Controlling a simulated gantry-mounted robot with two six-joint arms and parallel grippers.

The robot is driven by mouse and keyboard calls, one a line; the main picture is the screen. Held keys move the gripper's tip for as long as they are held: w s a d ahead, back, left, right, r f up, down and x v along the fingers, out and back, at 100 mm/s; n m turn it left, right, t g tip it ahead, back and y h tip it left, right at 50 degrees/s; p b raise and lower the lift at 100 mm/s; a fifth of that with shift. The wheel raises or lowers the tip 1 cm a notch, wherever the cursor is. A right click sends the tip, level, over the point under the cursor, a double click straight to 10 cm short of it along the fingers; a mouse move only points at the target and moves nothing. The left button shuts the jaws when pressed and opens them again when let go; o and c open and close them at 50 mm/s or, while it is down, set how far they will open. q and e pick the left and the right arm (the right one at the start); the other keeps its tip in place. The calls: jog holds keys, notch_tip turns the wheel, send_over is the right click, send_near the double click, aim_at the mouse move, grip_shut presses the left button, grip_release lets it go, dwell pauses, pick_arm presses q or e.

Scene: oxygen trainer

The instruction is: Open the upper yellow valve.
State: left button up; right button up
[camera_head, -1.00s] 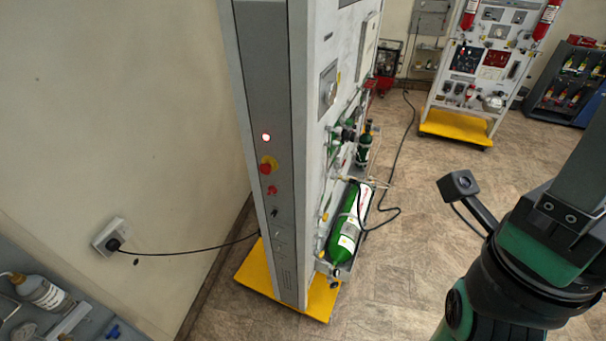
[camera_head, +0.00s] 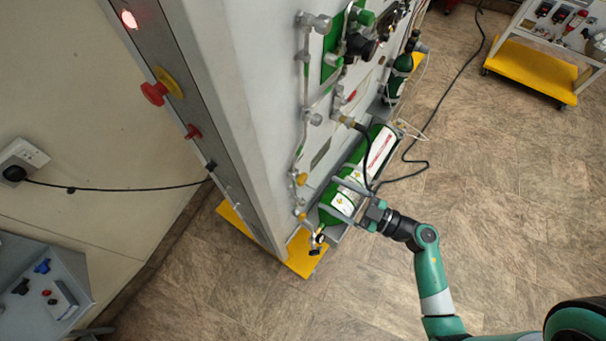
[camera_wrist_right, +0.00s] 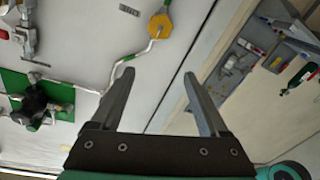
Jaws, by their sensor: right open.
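The upper yellow valve (camera_head: 302,179) is a small yellow knob on a thin pipe on the panel's side, in the head view. A second yellow valve (camera_head: 301,215) sits below it. My right gripper (camera_head: 350,200) is in front of the green cylinder, to the right of both valves and apart from them. In the right wrist view its two fingers (camera_wrist_right: 159,75) are spread with nothing between them. A yellow knob (camera_wrist_right: 160,26) on a pipe lies ahead of the fingertips there; I cannot tell which valve it is. My left gripper is not in view.
The green cylinder (camera_head: 377,153) lies along the panel's foot beside my right gripper. Grey pipes and fittings (camera_head: 314,22) run up the panel. A black cable (camera_head: 413,140) crosses the floor. The floor (camera_head: 490,215) to the right is open.

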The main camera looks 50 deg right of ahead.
jog(key=m+h+b, duration=0.1)
jog(key=m+h, duration=0.1)
send_near(305, 181)
jog(key=s, duration=0.2)
jog(key=w, duration=0.3)
jog(key=w+a+b, duration=0.1)
jog(key=w, duration=0.3)
jog(key=w+b, duration=0.1)
jog(key=w, duration=0.3)
jog(key=shift+w+a, duration=0.2)
jog(key=shift+a, duration=0.05)
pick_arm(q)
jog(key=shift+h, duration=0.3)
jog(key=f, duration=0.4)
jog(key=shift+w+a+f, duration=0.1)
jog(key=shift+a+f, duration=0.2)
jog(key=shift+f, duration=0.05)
pick_arm(e)
grip_shut()
